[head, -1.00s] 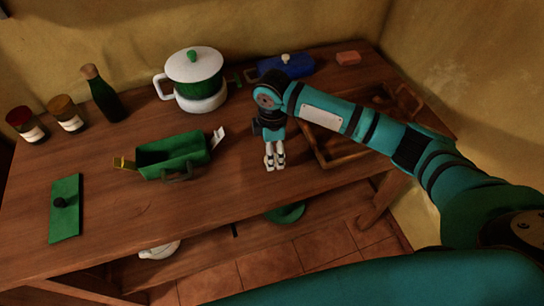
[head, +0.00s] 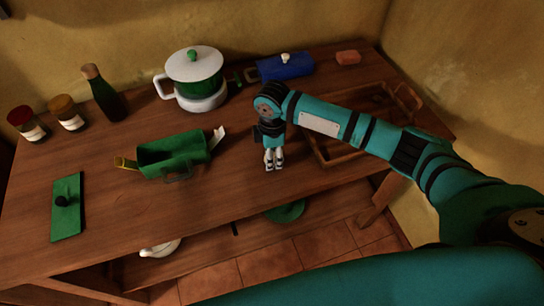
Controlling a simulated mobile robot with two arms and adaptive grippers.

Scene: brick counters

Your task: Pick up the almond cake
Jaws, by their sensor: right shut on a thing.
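My right gripper (head: 274,163) points down over the front middle of the wooden counter (head: 130,215), right of the green box. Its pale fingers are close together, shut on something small. The fingers hide that thing almost wholly, so I cannot make out its shape or colour. I see no object that I can clearly name as the almond cake. A small reddish block (head: 347,57) lies at the back right, well away from the gripper; I cannot tell what it is. My left gripper is not in view.
A green open box (head: 172,160) stands left of the gripper, with a green lid (head: 66,215) farther left. A white-lidded pot (head: 194,65), dark bottle (head: 104,97), two jars and blue box (head: 284,68) line the back. A wooden tray (head: 330,157) lies under my right forearm.

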